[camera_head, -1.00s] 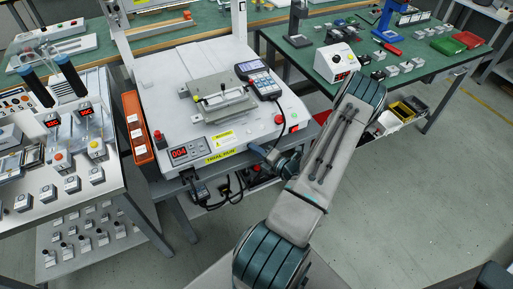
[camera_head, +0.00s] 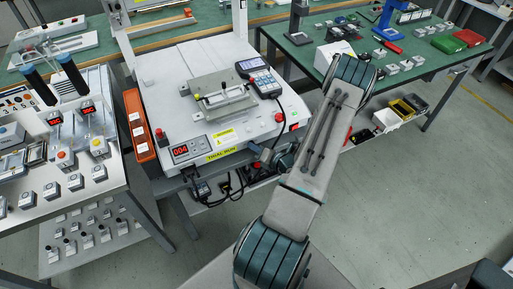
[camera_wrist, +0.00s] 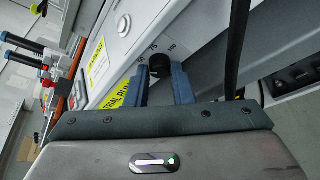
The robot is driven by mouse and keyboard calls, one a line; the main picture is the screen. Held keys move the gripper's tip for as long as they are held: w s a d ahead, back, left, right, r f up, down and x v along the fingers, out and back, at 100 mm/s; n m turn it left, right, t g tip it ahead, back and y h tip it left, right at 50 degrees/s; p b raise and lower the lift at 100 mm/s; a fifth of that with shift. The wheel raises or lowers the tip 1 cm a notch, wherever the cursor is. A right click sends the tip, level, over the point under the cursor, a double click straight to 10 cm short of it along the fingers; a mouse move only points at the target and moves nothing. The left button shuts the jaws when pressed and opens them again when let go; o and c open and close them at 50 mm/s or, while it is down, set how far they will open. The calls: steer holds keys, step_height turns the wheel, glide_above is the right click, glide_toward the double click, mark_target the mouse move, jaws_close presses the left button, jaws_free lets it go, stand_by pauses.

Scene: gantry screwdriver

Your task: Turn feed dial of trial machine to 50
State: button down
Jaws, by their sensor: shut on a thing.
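The trial machine (camera_head: 160,90) is a white bench unit with a yellow "TRIAL RUN" label (camera_head: 222,153) and a red display (camera_head: 187,149) reading 004. In the wrist view, the feed dial (camera_wrist: 159,66) is a small black knob on the front panel, with the scale marks 75 and 100 showing beside it. My gripper (camera_wrist: 162,74) has its two blue fingers on either side of this knob and is shut on it. The dial's pointer is hidden. In the head view, my gripper (camera_head: 260,153) is at the machine's front edge and hides the dial.
A red button (camera_head: 160,134) and an orange strip (camera_head: 137,128) are at the machine's left. A handheld pendant (camera_head: 258,78) lies on top, its black cable hanging at the front right. A table with boxed switches (camera_head: 75,182) stands at left.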

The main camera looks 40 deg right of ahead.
steer(key=c, duration=1.3)
jaws_free()
steer(key=shift+o, duration=0.2)
